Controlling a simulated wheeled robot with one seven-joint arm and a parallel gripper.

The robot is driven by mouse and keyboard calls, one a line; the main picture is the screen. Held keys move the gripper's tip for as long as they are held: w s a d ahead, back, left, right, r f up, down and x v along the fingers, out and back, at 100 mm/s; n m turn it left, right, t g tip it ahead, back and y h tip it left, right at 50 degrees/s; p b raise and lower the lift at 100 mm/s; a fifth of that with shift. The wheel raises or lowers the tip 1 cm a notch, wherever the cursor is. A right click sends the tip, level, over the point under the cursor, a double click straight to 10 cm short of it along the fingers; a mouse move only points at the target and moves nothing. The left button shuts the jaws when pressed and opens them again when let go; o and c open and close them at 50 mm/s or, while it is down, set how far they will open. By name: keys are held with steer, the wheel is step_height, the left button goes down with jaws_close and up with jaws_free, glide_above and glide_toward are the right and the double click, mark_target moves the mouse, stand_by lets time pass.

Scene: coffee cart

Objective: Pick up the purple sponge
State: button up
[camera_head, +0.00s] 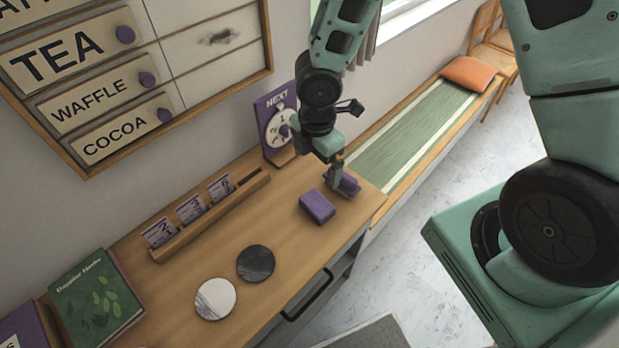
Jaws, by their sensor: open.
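Two purple things are near the right end of the wooden counter. One is a purple block (317,206) with a flat top, lying clear of my gripper. The other is a smaller purple thing (348,184), just behind and right of it, partly hidden by my gripper. I cannot tell for sure which one is the sponge. My gripper (340,176) points down at the smaller purple thing and is open. Its fingers overlap that thing in the picture, and I cannot tell if they touch it.
The counter (205,258) also bears a wooden card rack (215,211), a black disc (255,263), a white disc (215,298) and a green book (97,302). A purple "NEXT" dial sign (277,122) stands close left of my arm. A bench (420,128) lies beyond.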

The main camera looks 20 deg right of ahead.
steer(key=b, duration=0.2)
glide_above(317, 203)
steer(key=f, duration=1.1)
steer(key=shift+w+a+f, duration=0.2)
steer(key=shift+a+f, duration=0.1)
steer(key=shift+f, duration=0.1)
steer(key=shift+s+d+f+p, duration=0.15)
steer(key=shift+f+p, duration=0.15)
steer(key=shift+f, duration=0.9)
steer(key=shift+s+d+f+p, duration=0.15)
steer(key=shift+f+p, duration=0.1)
steer(key=shift+f, duration=0.9)
steer(key=shift+w+f, duration=0.15)
steer(key=shift+f, duration=0.35)
steer(key=c, duration=0.9)
